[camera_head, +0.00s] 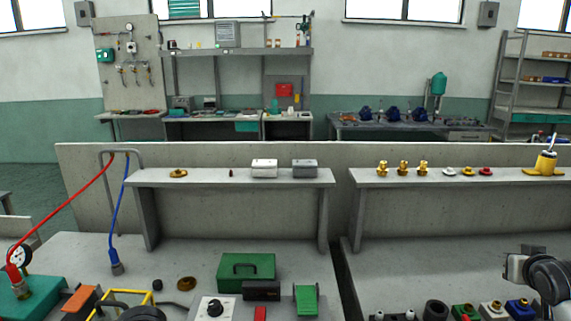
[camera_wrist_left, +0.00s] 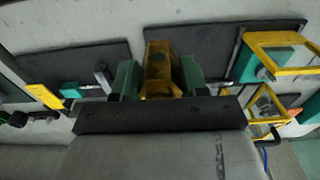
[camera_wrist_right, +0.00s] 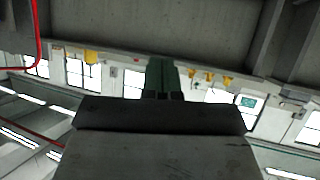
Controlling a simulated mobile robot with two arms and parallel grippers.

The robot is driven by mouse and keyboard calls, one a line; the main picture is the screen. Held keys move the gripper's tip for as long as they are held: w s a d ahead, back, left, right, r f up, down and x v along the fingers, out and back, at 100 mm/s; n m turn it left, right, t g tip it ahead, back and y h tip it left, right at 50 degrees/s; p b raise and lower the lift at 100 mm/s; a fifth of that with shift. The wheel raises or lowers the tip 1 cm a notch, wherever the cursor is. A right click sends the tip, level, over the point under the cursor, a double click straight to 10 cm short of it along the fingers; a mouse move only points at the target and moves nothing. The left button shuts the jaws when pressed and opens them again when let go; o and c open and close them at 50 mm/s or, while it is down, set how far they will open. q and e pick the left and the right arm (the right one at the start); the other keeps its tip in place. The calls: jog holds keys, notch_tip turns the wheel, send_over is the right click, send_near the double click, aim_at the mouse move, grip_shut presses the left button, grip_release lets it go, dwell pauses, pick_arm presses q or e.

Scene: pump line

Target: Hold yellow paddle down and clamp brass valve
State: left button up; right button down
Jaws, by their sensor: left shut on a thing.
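In the left wrist view my left gripper (camera_wrist_left: 158,80) has its green fingers closed on both sides of a brass-coloured block, which looks like the brass valve (camera_wrist_left: 158,62). Its far end and underside are hidden. A bright yellow bar, perhaps the yellow paddle (camera_wrist_left: 45,95), lies to the left, apart from the gripper, beside a green block and a metal post on a dark plate. In the right wrist view my right gripper (camera_wrist_right: 162,75) has its green fingers together, with nothing seen between them. Neither gripper's fingers show in the head view. Several brass fittings (camera_head: 403,167) stand on the right shelf.
Yellow-framed clear guards (camera_wrist_left: 285,52) stand to the right in the left wrist view.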

jog(key=a+f+n+g+y, duration=0.25)
jog(key=a+n, duration=0.25)
jog(key=a, duration=0.5)
jog(key=a+f+n+g+y, duration=0.1)
jog(key=a+f+n+y, duration=0.25)
jog(key=a, duration=0.75)
jog(key=s+a+f+n+g+y, duration=0.1)
jog(key=s+a+n+g, duration=0.2)
jog(key=s+a+n, duration=0.45)
jog(key=s+a+f+n+g+y, duration=0.1)
jog(key=s+a+f+n+g, duration=0.2)
jog(key=a, duration=0.7)
jog(key=shift+n, duration=0.6)
jog(key=shift+w+a+f, duration=0.1)
jog(key=shift+w+f, duration=0.05)
jog(key=shift+f, duration=1.2)
jog(key=shift+w+f, duration=0.1)
jog(key=shift+f, duration=1.25)
jog(key=shift+f, duration=0.1)
